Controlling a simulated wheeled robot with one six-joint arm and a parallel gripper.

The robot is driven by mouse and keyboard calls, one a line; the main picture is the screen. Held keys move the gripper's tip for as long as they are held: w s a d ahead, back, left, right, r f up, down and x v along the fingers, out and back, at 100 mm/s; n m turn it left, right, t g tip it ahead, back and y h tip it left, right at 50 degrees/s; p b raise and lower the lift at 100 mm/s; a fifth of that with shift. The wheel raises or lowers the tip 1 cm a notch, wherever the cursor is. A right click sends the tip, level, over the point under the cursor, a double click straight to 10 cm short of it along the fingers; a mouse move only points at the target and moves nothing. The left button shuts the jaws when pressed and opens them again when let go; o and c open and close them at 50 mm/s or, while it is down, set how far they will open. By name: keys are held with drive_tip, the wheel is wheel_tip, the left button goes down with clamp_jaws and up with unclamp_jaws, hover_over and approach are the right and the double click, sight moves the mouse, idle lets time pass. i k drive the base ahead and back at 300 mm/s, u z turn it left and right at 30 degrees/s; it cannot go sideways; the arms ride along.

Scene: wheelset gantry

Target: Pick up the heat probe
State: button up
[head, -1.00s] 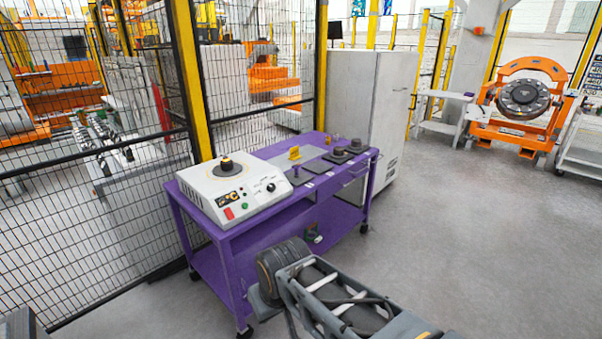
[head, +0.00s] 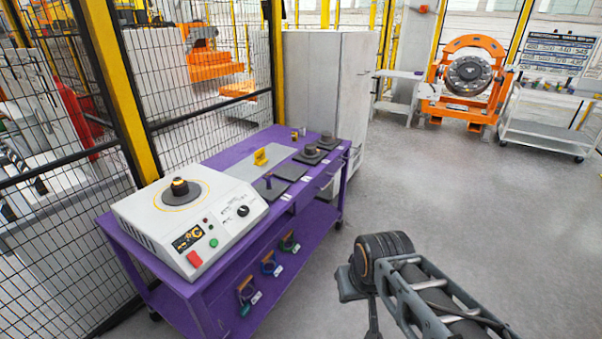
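I cannot tell for certain which thing is the heat probe. A small upright purple-handled piece (head: 268,182) stands on a dark mat on the purple cart (head: 225,153). A yellow piece (head: 261,157) stands on the grey plate behind it. My arm is at the lower right, apart from the cart. My gripper does not show.
A white heater unit (head: 190,222) with dial and buttons fills the cart's near end. Dark round parts (head: 311,152) sit at its far end. Mesh fencing (head: 210,80) and a white cabinet (head: 328,90) stand behind. The grey floor (head: 480,210) to the right is clear.

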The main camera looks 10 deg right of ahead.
sight(267, 177)
drive_tip(key=z, duration=0.25)
drive_tip(key=i, duration=0.85)
drive_tip(key=u, duration=0.6)
drive_tip(key=i, duration=0.65)
drive_tip(key=u, duration=0.6)
